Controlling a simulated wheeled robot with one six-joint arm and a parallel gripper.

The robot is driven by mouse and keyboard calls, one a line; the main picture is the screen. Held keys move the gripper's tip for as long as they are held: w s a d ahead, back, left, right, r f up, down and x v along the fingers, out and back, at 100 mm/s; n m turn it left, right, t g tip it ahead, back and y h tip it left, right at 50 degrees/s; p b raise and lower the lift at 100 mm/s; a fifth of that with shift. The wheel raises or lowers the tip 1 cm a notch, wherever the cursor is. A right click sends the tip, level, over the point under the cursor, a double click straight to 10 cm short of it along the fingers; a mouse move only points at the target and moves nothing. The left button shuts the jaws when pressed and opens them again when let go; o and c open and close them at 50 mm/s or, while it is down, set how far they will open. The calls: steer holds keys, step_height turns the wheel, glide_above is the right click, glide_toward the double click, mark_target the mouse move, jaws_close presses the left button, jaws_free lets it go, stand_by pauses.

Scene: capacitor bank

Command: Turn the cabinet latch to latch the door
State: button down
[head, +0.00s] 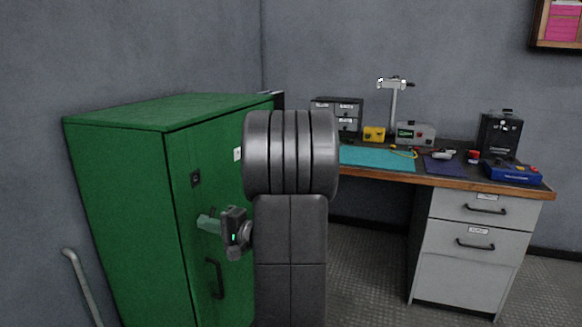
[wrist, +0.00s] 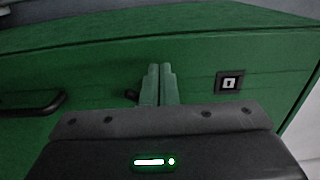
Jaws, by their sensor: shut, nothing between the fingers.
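The green cabinet (head: 115,200) stands at the left with its door (head: 215,160) closed or nearly so; I cannot tell which. My gripper (head: 203,222) is in front of the door, between a small dark square plate (head: 196,178) and the black door handle (head: 215,278). In the wrist view my gripper (wrist: 160,68) has its two fingers together and empty, pointing at the door. A small dark part (wrist: 131,95), perhaps the latch, shows just left of the fingers, mostly hidden. The square plate (wrist: 230,83) is to their right and the handle (wrist: 35,105) to their left.
A workbench (head: 435,180) with a teal mat (head: 378,158), a blue box (head: 512,172) and several instruments stands at the right. Grey drawers (head: 470,255) are under it. A grey pipe or rail (head: 80,280) is left of the cabinet. Floor (head: 365,275) is clear before the bench.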

steer(key=shift+w+d+f+b, duration=0.2)
steer(key=shift+w+b, duration=0.15)
steer(key=shift+w, duration=0.15)
stand_by(0.8)
steer(key=shift+s+f+b, duration=0.1)
steer(key=shift+f+b, duration=0.65)
steer(key=shift+b, duration=0.95)
steer(key=shift+f+b, duration=0.55)
steer(key=shift+b, duration=0.5)
steer(key=v, duration=0.6)
steer(key=shift+s+a+f, duration=0.1)
steer(key=shift+s, duration=0.1)
stand_by(0.3)
